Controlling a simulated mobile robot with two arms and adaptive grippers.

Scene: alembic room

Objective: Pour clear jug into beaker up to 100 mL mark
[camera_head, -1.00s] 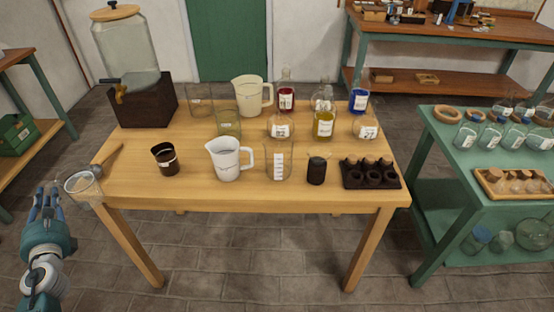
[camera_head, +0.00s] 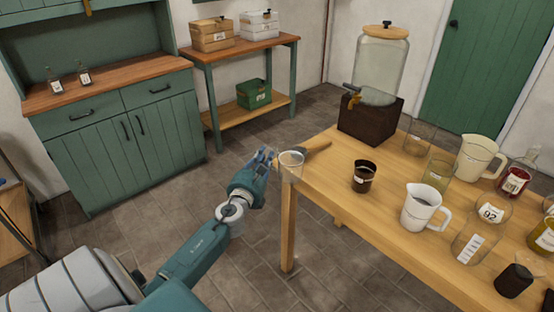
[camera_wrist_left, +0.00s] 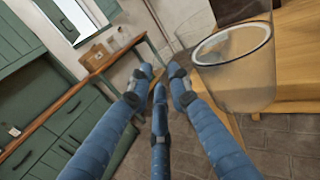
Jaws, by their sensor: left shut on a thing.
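The clear jug (camera_head: 290,166) is a see-through vessel at the table's near left corner. My left gripper (camera_head: 266,158) is beside it on its left and shut on it; the exact grip, likely at the handle, is hard to see. In the left wrist view the jug (camera_wrist_left: 235,85) is large at the upper right, beside the blue fingertips (camera_wrist_left: 160,85). A pale ring shows in it; I cannot tell its liquid level. The clear beaker with white graduation marks (camera_head: 472,243) stands on the table, right of a white jug (camera_head: 421,208). My right gripper is out of view.
On the wooden table (camera_head: 335,190) stand a dark brown cup (camera_head: 364,176), a cream jug (camera_head: 478,158), a dark cylinder (camera_head: 514,281), several glass vessels and a dispenser (camera_head: 380,65) on a dark block. Green cabinets (camera_head: 120,140) stand left.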

